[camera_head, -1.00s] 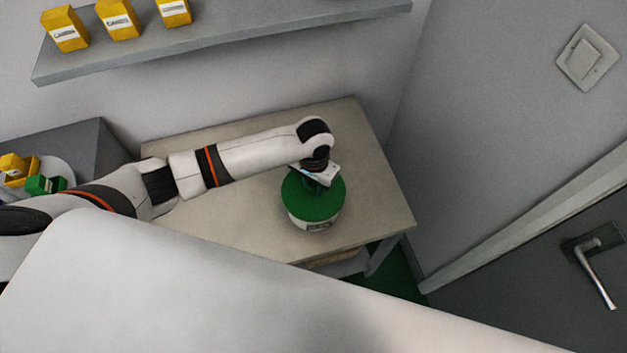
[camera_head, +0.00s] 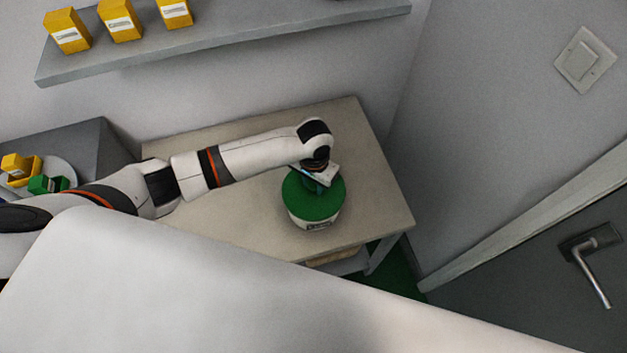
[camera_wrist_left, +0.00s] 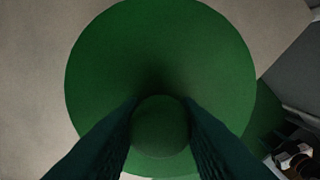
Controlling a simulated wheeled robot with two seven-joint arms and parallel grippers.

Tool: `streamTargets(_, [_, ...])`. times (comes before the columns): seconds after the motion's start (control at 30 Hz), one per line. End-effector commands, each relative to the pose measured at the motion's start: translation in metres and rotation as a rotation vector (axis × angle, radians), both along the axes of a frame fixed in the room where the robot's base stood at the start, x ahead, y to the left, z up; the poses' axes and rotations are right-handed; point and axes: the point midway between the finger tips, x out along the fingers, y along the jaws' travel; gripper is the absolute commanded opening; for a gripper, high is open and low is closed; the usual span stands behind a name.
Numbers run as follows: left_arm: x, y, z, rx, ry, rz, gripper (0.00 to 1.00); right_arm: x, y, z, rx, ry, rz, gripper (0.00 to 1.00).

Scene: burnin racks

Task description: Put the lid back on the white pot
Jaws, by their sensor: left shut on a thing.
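The white pot (camera_head: 314,224) stands on the beige table with a label on its front. The round green lid (camera_head: 312,206) sits at the pot's top and covers its opening in the head view. My left gripper (camera_head: 318,180) is above the lid, pointing down, shut on the lid's knob. In the left wrist view the two dark fingers close on the round green knob (camera_wrist_left: 160,126), with the lid (camera_wrist_left: 160,50) filling the middle. Whether the lid rests fully on the rim cannot be told. My right gripper is not in view.
The table (camera_head: 240,218) is clear around the pot. A shelf (camera_head: 230,36) with yellow boxes (camera_head: 120,20) hangs on the wall. A plate (camera_head: 62,172) with yellow and green items is at the left. A door with a handle (camera_head: 592,270) is at the right.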

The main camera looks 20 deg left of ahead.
Motion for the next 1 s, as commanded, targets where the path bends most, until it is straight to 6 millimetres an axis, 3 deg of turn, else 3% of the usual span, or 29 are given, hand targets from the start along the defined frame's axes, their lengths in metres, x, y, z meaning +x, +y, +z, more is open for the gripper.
streamTargets(0.23, [-0.0002,-0.0002,-0.0002,0.0,0.0,0.0,0.07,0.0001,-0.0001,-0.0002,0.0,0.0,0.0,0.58])
streamTargets(0.27, [-0.0002,-0.0002,-0.0002,0.0,0.0,0.0,0.34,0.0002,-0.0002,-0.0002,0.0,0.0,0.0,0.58])
streamTargets(0.4, [-0.0002,-0.0002,-0.0002,0.0,0.0,0.0,0.55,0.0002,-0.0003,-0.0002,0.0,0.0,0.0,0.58])
streamTargets(0.6, [-0.0003,-0.0001,-0.0003,0.0,0.001,0.0,0.57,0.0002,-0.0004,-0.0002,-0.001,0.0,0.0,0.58])
streamTargets(0.73, [-0.0002,-0.0001,-0.0003,0.0,0.001,0.0,0.77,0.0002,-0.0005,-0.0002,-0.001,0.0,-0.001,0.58])
streamTargets(1.0, [-0.0002,-0.0001,0.0,0.0,0.001,0.0,0.77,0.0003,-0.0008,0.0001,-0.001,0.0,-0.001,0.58])
